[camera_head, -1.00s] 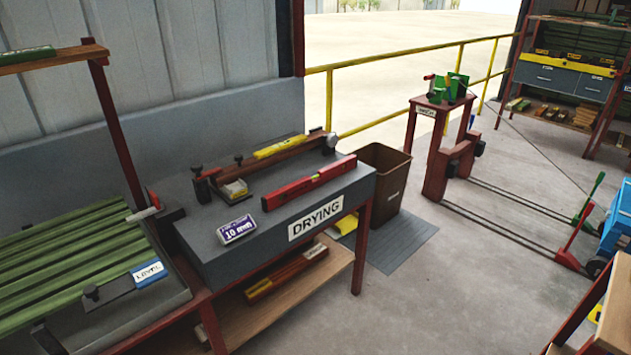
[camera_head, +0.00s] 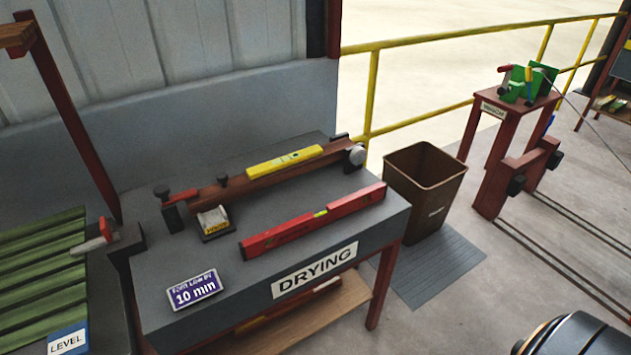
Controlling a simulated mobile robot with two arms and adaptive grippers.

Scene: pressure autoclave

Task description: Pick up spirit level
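A red spirit level (camera_head: 314,221) with a yellowish vial near its middle lies along the front of the grey DRYING table. A shorter yellow spirit level (camera_head: 284,162) lies on top of a brown wooden bar at the back of the same table. Both are in plain view with nothing holding them. Neither of my grippers shows in the head view. A dark rounded part, seemingly of my arm, cuts into the bottom right corner.
The grey DRYING table (camera_head: 235,244) also bears a purple "10 min" sign (camera_head: 193,291) and a small roll on a stand (camera_head: 213,222). A brown bin (camera_head: 424,190) stands right of it. Green slats (camera_head: 40,270) lie at left. Floor on the right has rails.

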